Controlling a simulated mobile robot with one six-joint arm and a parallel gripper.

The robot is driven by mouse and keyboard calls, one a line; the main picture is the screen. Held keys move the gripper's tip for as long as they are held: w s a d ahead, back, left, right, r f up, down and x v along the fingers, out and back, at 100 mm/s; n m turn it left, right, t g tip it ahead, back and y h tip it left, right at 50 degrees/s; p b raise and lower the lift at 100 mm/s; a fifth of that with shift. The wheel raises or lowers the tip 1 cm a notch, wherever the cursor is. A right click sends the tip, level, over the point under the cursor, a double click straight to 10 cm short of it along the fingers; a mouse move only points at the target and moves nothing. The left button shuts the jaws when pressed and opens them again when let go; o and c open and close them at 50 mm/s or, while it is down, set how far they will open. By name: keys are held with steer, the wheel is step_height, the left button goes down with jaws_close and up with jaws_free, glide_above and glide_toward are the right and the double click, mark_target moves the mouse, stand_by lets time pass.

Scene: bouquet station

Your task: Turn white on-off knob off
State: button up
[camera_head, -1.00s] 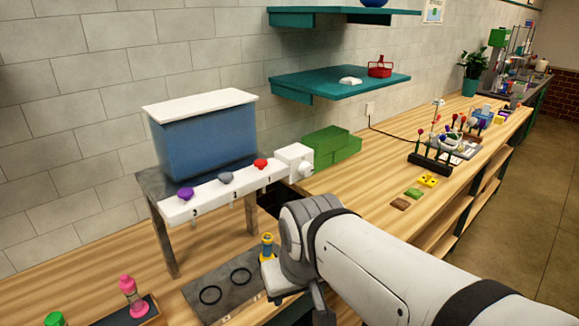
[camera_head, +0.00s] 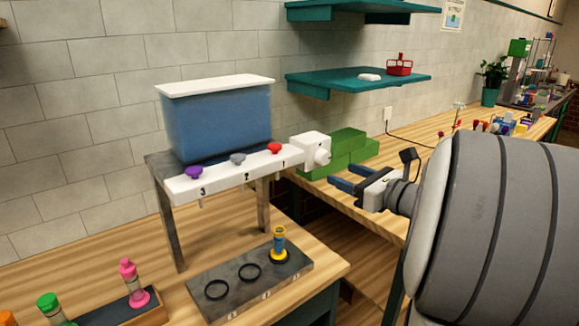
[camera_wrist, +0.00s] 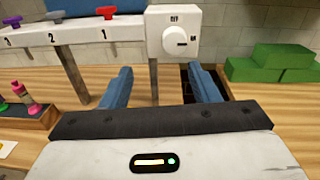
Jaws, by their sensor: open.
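The white on-off knob (camera_head: 321,157) sticks out from a white box (camera_head: 311,140) at the right end of the dispenser rail. In the wrist view the round knob (camera_wrist: 175,41) faces me, with an OFF label above it and a small label, apparently ON, at its right. A short dark mark on the knob lies roughly sideways, toward the right. My gripper (camera_head: 342,177) is open and empty, with blue fingers, just right of and below the knob, apart from it. In the wrist view my gripper (camera_wrist: 162,78) has its fingers spread below the knob.
Purple (camera_head: 193,172), grey (camera_head: 237,159) and red (camera_head: 274,148) valve knobs sit along the rail under a blue tank (camera_head: 215,122). Green blocks (camera_head: 345,147) lie right of the box. A yellow-blue bottle (camera_head: 279,243) stands on a grey tray (camera_head: 222,309). There is open space before the knob.

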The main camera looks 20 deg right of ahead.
mark_target(326, 159)
steer(key=shift+m+t+h, duration=0.3)
steer(key=shift+m+t, duration=0.2)
steer(key=shift+m, duration=0.1)
steer(key=x, duration=0.2)
steer(key=d+p+x, duration=0.1)
steer(key=x, duration=0.4)
steer(key=shift+w+d+r, duration=0.2)
steer(key=shift+w, duration=0.25)
steer(key=c, duration=1)
steer(key=shift+o, duration=0.2)
